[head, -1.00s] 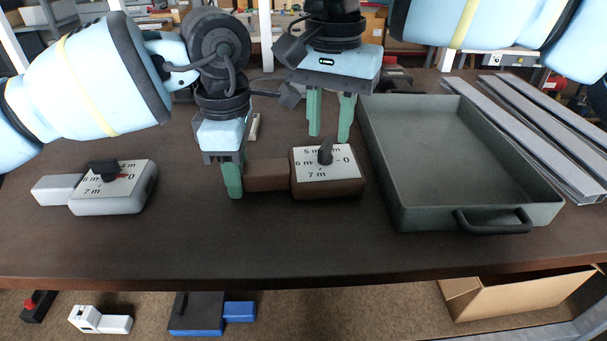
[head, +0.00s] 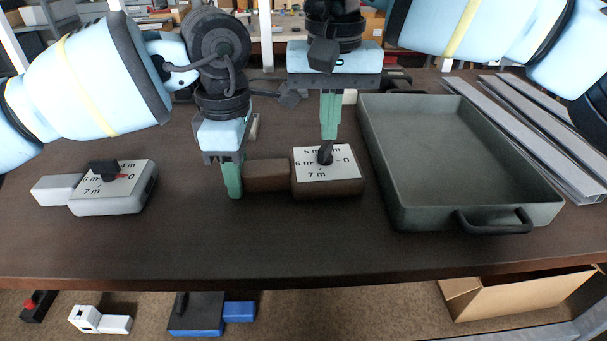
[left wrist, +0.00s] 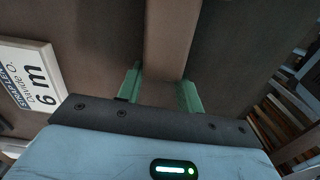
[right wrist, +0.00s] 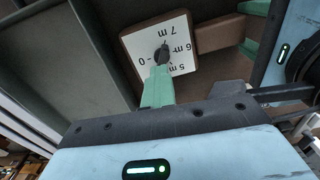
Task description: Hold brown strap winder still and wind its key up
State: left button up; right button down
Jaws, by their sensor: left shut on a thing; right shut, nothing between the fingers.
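The brown strap winder (head: 345,187) lies on the table, its white dial (head: 327,173) marked 5 m, 6 m, 7 m and 0 facing up. Its dark key (head: 325,155) stands up from the dial; it also shows in the right wrist view (right wrist: 162,54). My left gripper (head: 232,180) is shut on the winder's brown handle (head: 268,176), which also shows between the fingers in the left wrist view (left wrist: 170,45). My right gripper (head: 329,128) is shut and empty, fingers pointing down just above the key. Whether its tips touch the key I cannot tell.
A grey winder (head: 118,200) with a similar dial lies at the left. A dark green tray (head: 400,212) stands close to the right of the brown winder, with metal profiles (head: 545,140) beyond it.

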jog(key=shift+n, duration=0.6)
jog(key=n, duration=0.6)
jog(key=c, duration=1.6)
grip_release()
jog(key=shift+o, duration=0.2)
jog(key=shift+r, duration=3.05)
